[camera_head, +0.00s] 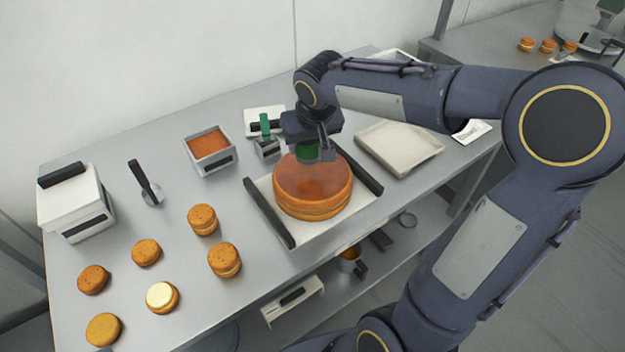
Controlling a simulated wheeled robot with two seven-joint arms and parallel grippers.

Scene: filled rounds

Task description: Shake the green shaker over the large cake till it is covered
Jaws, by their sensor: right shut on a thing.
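The large cake (312,193) is a round filled cake on a white tray (290,240) with dark side handles, mid-table. Its top is reddish brown, with a more orange rim. My right gripper (309,141) is over the far part of the cake. It is shut on the green shaker (307,153), of which only a small green part shows below the jaws. I cannot tell whether anything is falling from it. My left gripper is not in view.
Several small filled rounds (224,260) stand at the front left. A tub of orange-brown filling (209,144), a spatula (146,184) and a white box (72,203) stand behind them. A small grey holder with a green-topped item (265,126) is left of the gripper. A pale tray (400,149) lies right.

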